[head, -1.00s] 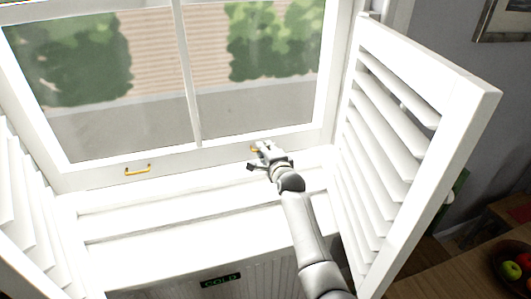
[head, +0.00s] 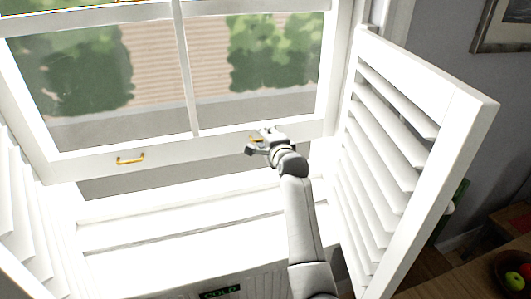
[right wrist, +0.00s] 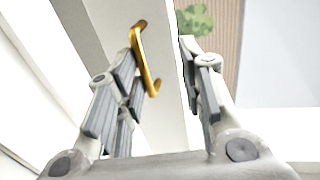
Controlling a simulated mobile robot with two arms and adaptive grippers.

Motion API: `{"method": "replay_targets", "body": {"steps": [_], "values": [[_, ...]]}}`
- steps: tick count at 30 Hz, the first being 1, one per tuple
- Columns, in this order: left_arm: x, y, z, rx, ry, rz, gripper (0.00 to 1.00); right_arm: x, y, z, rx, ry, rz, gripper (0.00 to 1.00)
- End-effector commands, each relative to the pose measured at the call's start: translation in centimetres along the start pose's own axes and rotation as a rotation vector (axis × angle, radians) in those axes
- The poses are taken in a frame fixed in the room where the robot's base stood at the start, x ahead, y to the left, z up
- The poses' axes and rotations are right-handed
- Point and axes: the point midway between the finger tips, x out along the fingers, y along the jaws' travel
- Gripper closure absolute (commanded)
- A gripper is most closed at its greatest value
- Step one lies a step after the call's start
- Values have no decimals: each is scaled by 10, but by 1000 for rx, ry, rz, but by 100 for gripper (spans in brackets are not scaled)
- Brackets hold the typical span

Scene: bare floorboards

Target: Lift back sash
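The white window sash (head: 200,143) stands raised, with a gap between its bottom rail and the sill. It carries two brass handles. The left handle (head: 130,160) is free. The right handle (head: 256,138) is at my right gripper (head: 258,145), and partly hidden by it. In the right wrist view, the fingers of this gripper (right wrist: 165,75) are apart, with the sash rail (right wrist: 170,110) showing between them. The right handle (right wrist: 147,60) lies against or very near the left-hand finger; contact is unclear. My left gripper is not in view.
Louvered shutters stand open at the left (head: 20,210) and right (head: 400,150) of the window. The white sill (head: 170,225) is clear. A panel labelled COLD (head: 219,293) is below it. A bowl with fruit (head: 512,275) is at the lower right.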

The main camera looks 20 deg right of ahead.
Motion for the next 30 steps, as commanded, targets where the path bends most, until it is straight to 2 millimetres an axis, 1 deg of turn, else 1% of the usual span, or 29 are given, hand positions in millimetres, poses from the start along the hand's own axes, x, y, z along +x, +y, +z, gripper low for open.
{"method": "replay_targets", "body": {"steps": [1,10,13,17,30], "values": [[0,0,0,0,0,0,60,-2,-10,-1,0,3,-13,71],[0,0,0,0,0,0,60,-2,-10,-1,-1,2,-5,71],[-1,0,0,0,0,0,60,-3,-13,-1,-1,3,-10,71],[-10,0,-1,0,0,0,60,-10,-15,-1,0,3,-9,71],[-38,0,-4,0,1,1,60,-40,-12,0,0,1,-2,71]]}}
